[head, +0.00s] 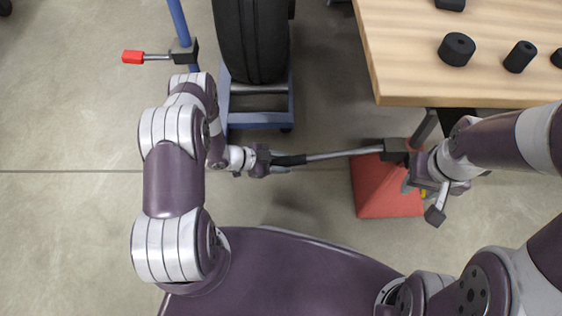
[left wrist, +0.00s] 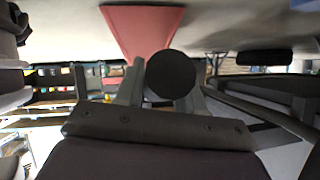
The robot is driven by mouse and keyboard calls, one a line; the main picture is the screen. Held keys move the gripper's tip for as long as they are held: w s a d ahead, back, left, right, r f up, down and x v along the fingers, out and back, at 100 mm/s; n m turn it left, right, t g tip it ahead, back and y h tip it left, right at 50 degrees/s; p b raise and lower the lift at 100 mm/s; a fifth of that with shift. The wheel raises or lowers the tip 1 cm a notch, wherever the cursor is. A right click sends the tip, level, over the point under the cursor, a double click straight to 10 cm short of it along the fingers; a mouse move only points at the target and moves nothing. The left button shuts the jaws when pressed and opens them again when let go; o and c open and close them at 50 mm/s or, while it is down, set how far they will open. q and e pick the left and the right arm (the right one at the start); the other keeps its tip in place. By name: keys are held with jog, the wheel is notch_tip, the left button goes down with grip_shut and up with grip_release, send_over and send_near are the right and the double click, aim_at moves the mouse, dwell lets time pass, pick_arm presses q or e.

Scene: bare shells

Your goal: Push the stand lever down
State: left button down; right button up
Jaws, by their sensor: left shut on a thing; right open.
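A metal lever rod (head: 340,154) with a black grip (head: 290,160) runs almost level in the head view to a dark block (head: 394,150) at the top of a red stand (head: 388,195). My left gripper (head: 274,161) is shut on the black grip. In the left wrist view a round black end (left wrist: 171,74) shows between the fingers, with the red stand (left wrist: 140,28) beyond. My right gripper (head: 422,198) is open beside the red stand and below the dark block. Its fingers are partly hidden, and I cannot tell whether it touches the stand.
A second lever with a red handle (head: 133,57) sticks out left from a blue post (head: 180,22). A black tyre (head: 251,40) stands on a blue frame (head: 262,119). A wooden table (head: 410,75) with several black cylinders fills the upper right. Floor at the left is clear.

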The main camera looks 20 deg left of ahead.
pick_arm(q)
jog(key=c, duration=0.8)
grip_release()
jog(key=shift+s+f, duration=0.1)
jog(key=shift+f, duration=0.15)
jog(key=shift+r, duration=0.1)
jog(key=shift+a+r, duration=0.1)
jog(key=shift+r, duration=0.05)
jog(key=p+v, duration=0.5)
jog(key=v, duration=0.7)
jog(key=shift+a+p, duration=0.15)
jog(key=shift+p, duration=0.15)
